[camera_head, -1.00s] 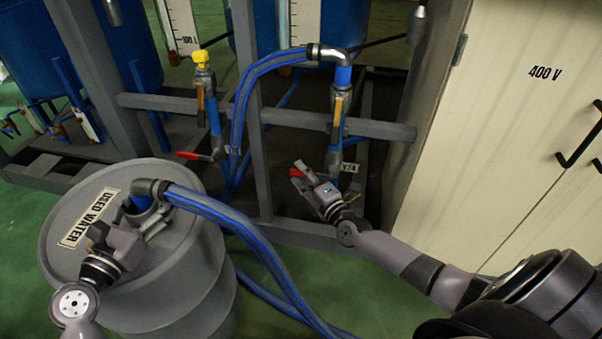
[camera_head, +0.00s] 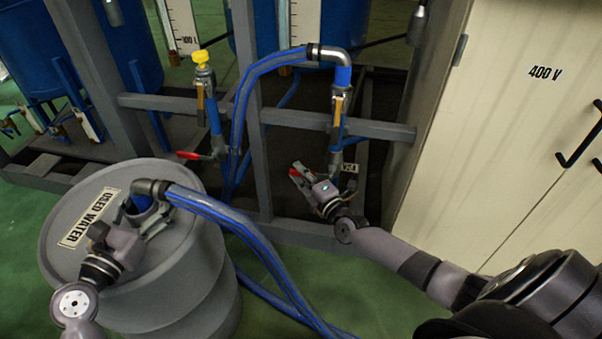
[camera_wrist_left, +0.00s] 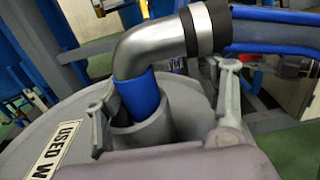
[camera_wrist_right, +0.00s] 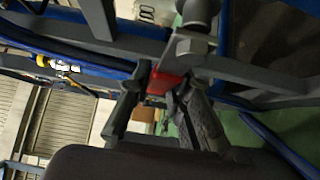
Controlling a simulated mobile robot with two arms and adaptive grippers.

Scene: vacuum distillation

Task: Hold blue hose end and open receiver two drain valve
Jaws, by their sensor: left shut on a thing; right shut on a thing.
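The blue hose end (camera_head: 141,200) has a metal elbow and points down into the neck of the grey used-water drum (camera_head: 192,275). My left gripper (camera_head: 141,226) is shut on it at the neck. In the left wrist view its fingers stand on either side of the blue end (camera_wrist_left: 139,96); their contact is partly hidden. The drain valve at right has a red handle (camera_head: 297,172), low under a vertical pipe. My right gripper (camera_head: 308,176) is shut on this handle. The red handle also shows between the fingers in the right wrist view (camera_wrist_right: 165,82).
A second valve with a red handle (camera_head: 188,155) hangs under the yellow-capped pipe (camera_head: 201,57) on the left. Grey frame beams (camera_head: 290,118) surround the pipes. A cream 400 V cabinet (camera_head: 500,120) stands at right. Blue hoses (camera_head: 262,248) run past the drum to the green floor.

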